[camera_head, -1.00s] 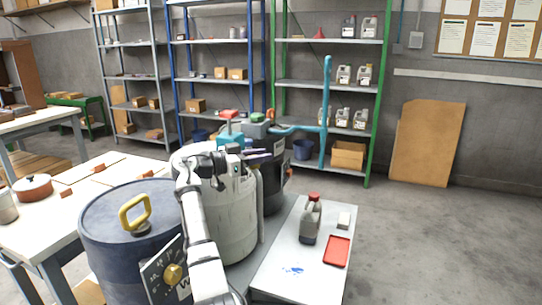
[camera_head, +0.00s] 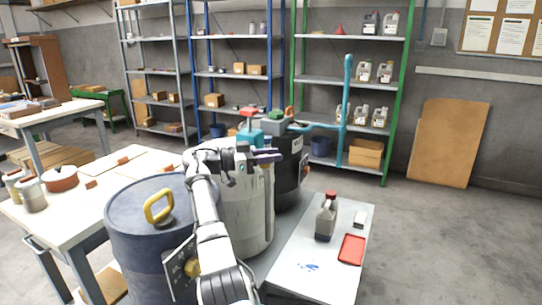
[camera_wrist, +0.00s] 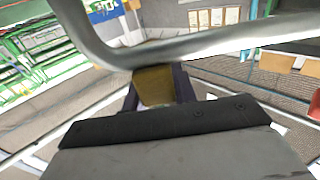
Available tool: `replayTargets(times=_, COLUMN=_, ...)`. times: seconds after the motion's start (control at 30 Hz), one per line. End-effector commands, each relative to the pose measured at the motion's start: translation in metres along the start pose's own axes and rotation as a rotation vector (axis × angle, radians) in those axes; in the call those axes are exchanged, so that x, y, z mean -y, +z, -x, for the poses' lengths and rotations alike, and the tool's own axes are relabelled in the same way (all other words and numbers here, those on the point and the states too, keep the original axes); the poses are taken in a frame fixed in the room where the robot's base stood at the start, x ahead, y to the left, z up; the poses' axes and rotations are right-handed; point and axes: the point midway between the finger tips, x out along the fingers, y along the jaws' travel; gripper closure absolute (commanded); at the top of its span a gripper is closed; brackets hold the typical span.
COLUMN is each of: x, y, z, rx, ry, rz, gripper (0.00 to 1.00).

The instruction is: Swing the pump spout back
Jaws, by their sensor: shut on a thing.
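A pump with a grey top (camera_head: 274,123) and teal parts stands on a black drum (camera_head: 287,165). A teal pipe (camera_head: 347,100) rises upright to its right, joined to a level teal piece near the pump; which part is the spout I cannot tell for certain. My gripper (camera_head: 268,157), with purple fingers, is in front of the pump, over the pale drum. In the wrist view my gripper (camera_wrist: 158,88) is shut on a yellow-brown piece (camera_wrist: 155,85). A grey curved tube (camera_wrist: 180,48) crosses above it. In the head view the held piece is hidden.
A blue drum (camera_head: 150,215) with a yellow handle stands at the left and a pale drum (camera_head: 255,210) beside it. A low table (camera_head: 305,270) bears a grey jug (camera_head: 325,222) and a red tray (camera_head: 351,250). Shelves stand behind. The floor at the right is clear.

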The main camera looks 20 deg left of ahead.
Motion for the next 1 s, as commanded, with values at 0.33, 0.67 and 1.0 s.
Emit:
replayTargets(times=0.33, x=0.000, y=-0.001, z=0.003, rx=-0.002, ry=-0.002, rz=-0.001, gripper=0.51)
replayTargets(times=0.67, x=0.000, y=-0.004, z=0.002, rx=0.000, ry=0.000, rz=-0.001, gripper=0.51)
replayTargets(times=1.0, x=-0.001, y=-0.070, z=0.002, rx=0.000, ry=0.001, rz=-0.004, gripper=0.51)
